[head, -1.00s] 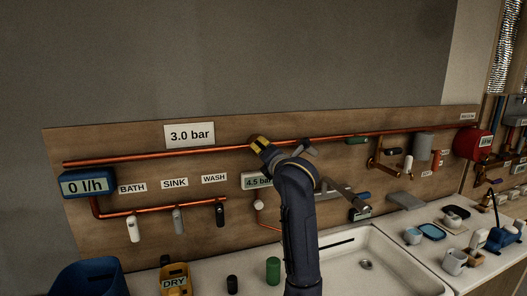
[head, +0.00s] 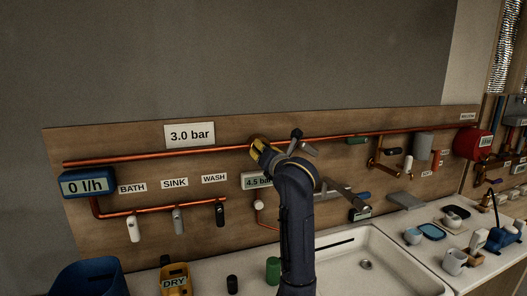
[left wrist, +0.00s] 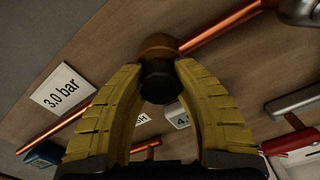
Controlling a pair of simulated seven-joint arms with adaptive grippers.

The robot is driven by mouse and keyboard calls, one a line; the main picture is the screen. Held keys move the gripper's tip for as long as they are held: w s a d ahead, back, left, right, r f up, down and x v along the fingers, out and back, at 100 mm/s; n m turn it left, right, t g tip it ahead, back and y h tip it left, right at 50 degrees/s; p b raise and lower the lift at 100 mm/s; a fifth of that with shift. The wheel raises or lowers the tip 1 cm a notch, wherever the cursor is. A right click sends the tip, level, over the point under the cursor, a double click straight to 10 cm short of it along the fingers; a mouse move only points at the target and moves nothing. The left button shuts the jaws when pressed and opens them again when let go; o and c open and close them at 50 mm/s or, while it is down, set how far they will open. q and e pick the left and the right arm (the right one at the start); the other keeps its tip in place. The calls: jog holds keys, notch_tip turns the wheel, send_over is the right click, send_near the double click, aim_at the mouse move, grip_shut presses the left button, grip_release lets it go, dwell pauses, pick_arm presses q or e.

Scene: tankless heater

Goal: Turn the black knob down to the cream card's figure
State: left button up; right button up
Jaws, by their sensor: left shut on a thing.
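The black knob (left wrist: 160,86) sits on a brass valve body (left wrist: 158,48) on the copper pipe. My left gripper (left wrist: 162,76) is shut on the knob, with a yellow finger on each side. In the head view my left gripper (head: 262,148) is at the pipe and hides the knob. The cream card (head: 190,135) above the pipe reads 3.0 bar; it also shows in the left wrist view (left wrist: 62,90). The pressure display (head: 256,182) below the gripper reads 4.5 bar, its right end hidden by my arm. My right gripper is out of view.
A flow display (head: 87,184) at the left reads 0 l/h. BATH, SINK and WASH labels stand above three taps on the lower copper pipe (head: 150,213). A red vessel (head: 467,143) is at the right. A white sink (head: 375,262) and loose items are below.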

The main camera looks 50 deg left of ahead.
pick_arm(q)
jog(key=n, duration=0.5)
jog(key=shift+n, duration=2.5)
grip_shut()
jog(key=o, duration=1.3)
grip_release()
jog(key=shift+d, duration=0.1)
jog(key=v, duration=1.2)
